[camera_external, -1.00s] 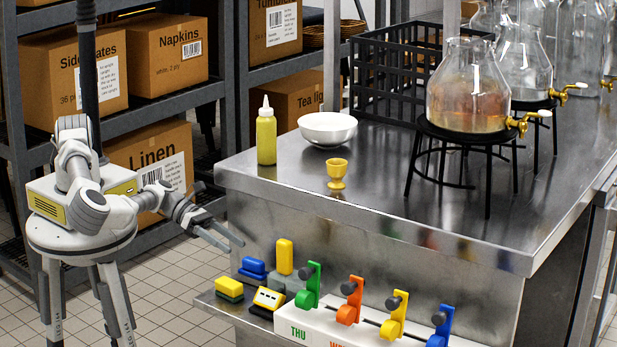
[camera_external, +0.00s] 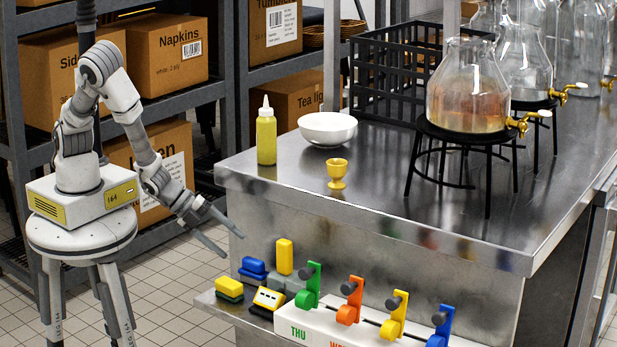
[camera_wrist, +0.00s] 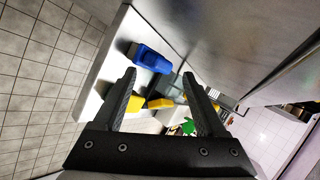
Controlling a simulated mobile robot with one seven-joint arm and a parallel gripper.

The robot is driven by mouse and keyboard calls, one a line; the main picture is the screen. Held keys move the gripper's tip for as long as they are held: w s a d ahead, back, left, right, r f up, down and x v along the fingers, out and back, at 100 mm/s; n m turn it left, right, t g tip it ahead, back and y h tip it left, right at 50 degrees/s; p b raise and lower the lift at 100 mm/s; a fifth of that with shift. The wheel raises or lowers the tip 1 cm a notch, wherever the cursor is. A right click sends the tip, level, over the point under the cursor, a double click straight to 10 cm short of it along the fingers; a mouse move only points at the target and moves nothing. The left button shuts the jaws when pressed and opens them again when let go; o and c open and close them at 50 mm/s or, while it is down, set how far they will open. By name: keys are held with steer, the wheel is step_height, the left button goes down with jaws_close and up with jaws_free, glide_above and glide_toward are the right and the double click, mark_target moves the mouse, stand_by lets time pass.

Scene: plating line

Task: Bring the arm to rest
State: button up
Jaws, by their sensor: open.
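My arm stands at the left in the external view, raised at the elbow and bent down to the right. My gripper (camera_external: 234,243) is open and empty, in front of the steel counter's left end and above the low shelf. It also shows in the wrist view (camera_wrist: 167,88), its two black fingers spread apart with nothing held between them. Beyond the fingers the wrist view shows a blue block (camera_wrist: 150,58) and yellow pieces on the shelf below.
The low shelf (camera_external: 222,306) holds a blue block (camera_external: 253,267), yellow blocks (camera_external: 229,288) and a row of coloured levers (camera_external: 350,300). The counter (camera_external: 400,205) bears a mustard bottle (camera_external: 266,138), a white bowl (camera_external: 327,130), a yellow egg cup (camera_external: 337,172) and glass dispensers (camera_external: 468,90). Boxes (camera_external: 168,55) fill the rack behind.

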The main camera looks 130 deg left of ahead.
steer(key=s+d+r+n+g+h, duration=0.1)
steer(key=s+d+r+n+h, duration=0.1)
steer(key=d+r+n, duration=0.45)
steer(key=s+d+r+n+g+h, duration=0.1)
steer(key=s+d+r+h, duration=0.15)
steer(key=r, duration=0.75)
steer(key=s+d+r+n, duration=0.4)
steer(key=s+r, duration=0.8)
steer(key=s, duration=0.3)
step_height(320, 180, up, 13)
steer(key=p, duration=1.3)
steer(key=shift+s+r+g, duration=0.2)
steer(key=shift+s+g, duration=0.15)
steer(key=shift+g, duration=0.05)
